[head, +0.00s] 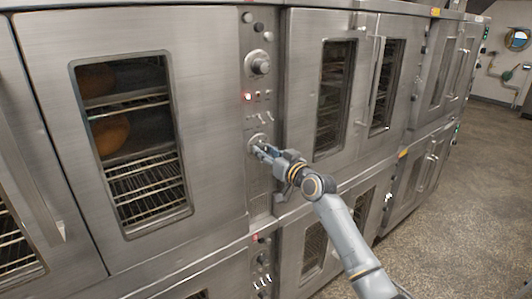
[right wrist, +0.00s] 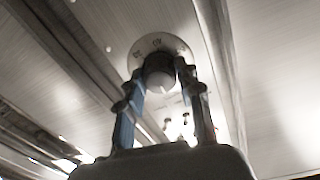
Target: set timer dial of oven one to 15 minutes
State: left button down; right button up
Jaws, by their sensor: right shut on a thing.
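The timer dial (right wrist: 160,78) is a round knob on a pale plate with markings around it, in the right wrist view. In the head view its plate (head: 257,140) shows low on the oven's narrow control panel (head: 258,105). My right gripper (head: 262,152) is at this dial, and in the right wrist view its two fingers (right wrist: 161,88) stand on either side of the knob, shut on it. The gripper hides most of the knob in the head view. The markings are too small and blurred to read. My left gripper is not in view.
Another knob (head: 257,63) sits higher on the same panel, with a lit red light (head: 248,97) and small switches below it. A large oven door (head: 205,60) is left of the panel, with bread behind its window. Open floor (head: 470,190) lies to the right.

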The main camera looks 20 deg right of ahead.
jog(key=shift+m, duration=0.3)
jog(key=m+p, duration=0.1)
jog(key=m, duration=0.1)
jog(key=shift+r+m, duration=0.15)
jog(key=shift+m, duration=0.25)
jog(key=m+p, duration=0.2)
jog(key=m, duration=0.2)
jog(key=shift+m, duration=0.3)
jog(key=m+p, duration=0.2)
jog(key=m, duration=0.2)
jog(key=shift+g, duration=0.3)
jog(key=shift+m+p, duration=0.45)
jog(key=shift+m, duration=0.65)
jog(key=o, duration=1.2)
jog(key=shift+c, duration=0.2)
